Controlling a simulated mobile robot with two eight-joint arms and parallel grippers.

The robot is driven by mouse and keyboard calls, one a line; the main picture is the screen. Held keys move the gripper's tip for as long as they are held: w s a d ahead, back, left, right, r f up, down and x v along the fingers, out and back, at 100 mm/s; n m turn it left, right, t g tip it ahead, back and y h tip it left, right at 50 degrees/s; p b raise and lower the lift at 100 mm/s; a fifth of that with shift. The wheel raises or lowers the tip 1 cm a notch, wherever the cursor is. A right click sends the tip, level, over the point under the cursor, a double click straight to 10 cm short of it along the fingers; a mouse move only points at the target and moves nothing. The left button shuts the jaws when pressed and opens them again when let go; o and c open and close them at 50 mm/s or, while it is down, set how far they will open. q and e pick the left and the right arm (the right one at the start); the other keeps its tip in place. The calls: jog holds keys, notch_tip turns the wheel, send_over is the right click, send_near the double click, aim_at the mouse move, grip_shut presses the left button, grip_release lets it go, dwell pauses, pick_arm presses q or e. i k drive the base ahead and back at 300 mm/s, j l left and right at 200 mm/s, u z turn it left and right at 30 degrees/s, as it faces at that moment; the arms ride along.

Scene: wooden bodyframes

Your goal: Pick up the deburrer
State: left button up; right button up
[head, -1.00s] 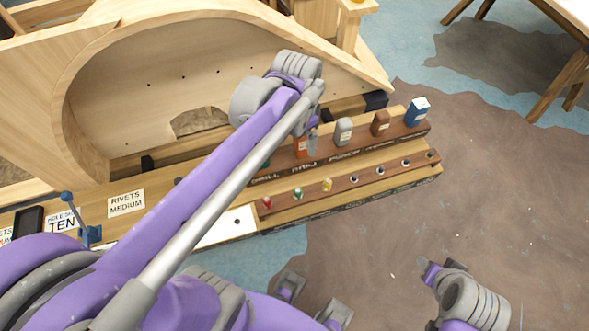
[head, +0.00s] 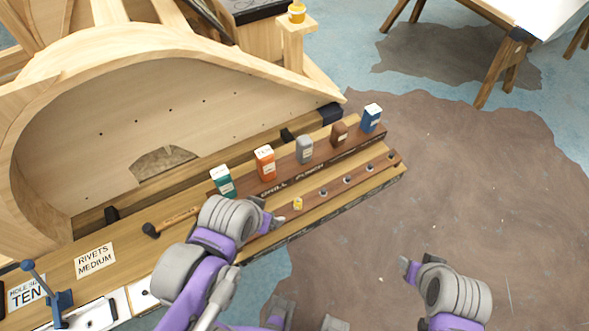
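No thing in view is labelled as a deburrer, and I cannot tell which one it is. A tool with a wooden handle and black head (head: 171,222) lies on the bench left of my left gripper. A small yellow-topped piece (head: 297,203) stands in the front strip, just right of that gripper. My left gripper (head: 276,214) is low over the near end of this strip. Its wrist hides part of the strip, and its grip is too small to judge. My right gripper (head: 406,267) is over the floor at the right, away from the bench; its opening is unclear.
Teal (head: 222,181), orange (head: 265,163), grey (head: 305,149), brown (head: 339,134) and blue (head: 371,118) boxes stand in a row behind the strip. A curved wooden frame (head: 130,75) rises behind the bench. The floor (head: 470,190) at the right is clear.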

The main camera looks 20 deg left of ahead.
aim_at(339, 130)
jog(key=u, duration=3.05)
jog(key=z, duration=2.85)
jog(key=i+l+z, duration=0.1)
jog(key=z, duration=0.3)
jog(key=i+z, duration=0.4)
jog(key=k+j, duration=0.05)
